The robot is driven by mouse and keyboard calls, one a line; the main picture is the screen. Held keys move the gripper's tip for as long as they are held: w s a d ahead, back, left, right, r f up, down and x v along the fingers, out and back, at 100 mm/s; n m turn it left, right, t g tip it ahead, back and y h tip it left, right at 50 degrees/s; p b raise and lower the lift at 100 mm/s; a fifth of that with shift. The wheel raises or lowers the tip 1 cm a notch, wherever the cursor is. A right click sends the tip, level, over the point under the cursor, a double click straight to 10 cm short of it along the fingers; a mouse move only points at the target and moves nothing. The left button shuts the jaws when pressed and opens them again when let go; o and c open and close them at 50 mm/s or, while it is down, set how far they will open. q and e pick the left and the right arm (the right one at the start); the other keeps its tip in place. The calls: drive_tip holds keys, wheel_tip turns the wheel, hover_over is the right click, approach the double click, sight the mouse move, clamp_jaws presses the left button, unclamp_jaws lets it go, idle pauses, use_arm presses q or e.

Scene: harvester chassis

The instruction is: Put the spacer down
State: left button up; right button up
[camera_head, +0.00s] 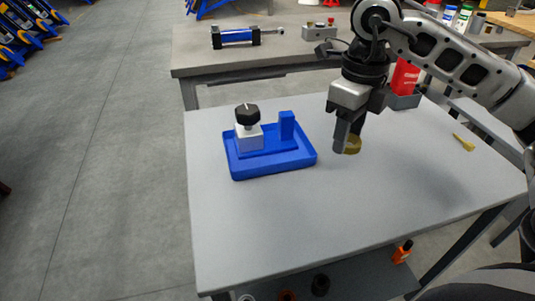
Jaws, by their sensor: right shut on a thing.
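The spacer (353,145) is a small brass-coloured ring at the tips of my right gripper (346,139). My right gripper points down and is shut on the spacer, over the right-middle part of the grey table (260,220). The spacer is low, at or just above the tabletop; I cannot tell whether it touches. The fingers hide part of it. My left gripper is not in view.
A blue tray (272,171) left of the gripper holds a light block with a black knob (247,115) and a blue upright block (287,126). A yellow piece (463,142) lies at the right. A grey bin with a red item (404,78) stands behind. The table's front is clear.

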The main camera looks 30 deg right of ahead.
drive_tip(key=m, duration=0.1)
drive_tip(key=d+m, duration=0.1)
drive_tip(key=m, duration=0.2)
drive_tip(key=shift+s+d+r, duration=0.25)
drive_tip(key=shift+s+r, duration=0.15)
approach(293, 148)
drive_tip(key=s+f, duration=0.1)
drive_tip(key=s+a+f, duration=0.1)
drive_tip(key=s+f, duration=0.1)
drive_tip(key=shift+s+a+p, duration=0.15)
drive_tip(key=shift+a+p, duration=0.05)
drive_tip(key=shift+p, duration=0.15)
drive_tip(key=shift+w+a+f, duration=0.15)
drive_tip(key=shift+w+f, duration=0.4)
drive_tip(key=shift+f, duration=1.65)
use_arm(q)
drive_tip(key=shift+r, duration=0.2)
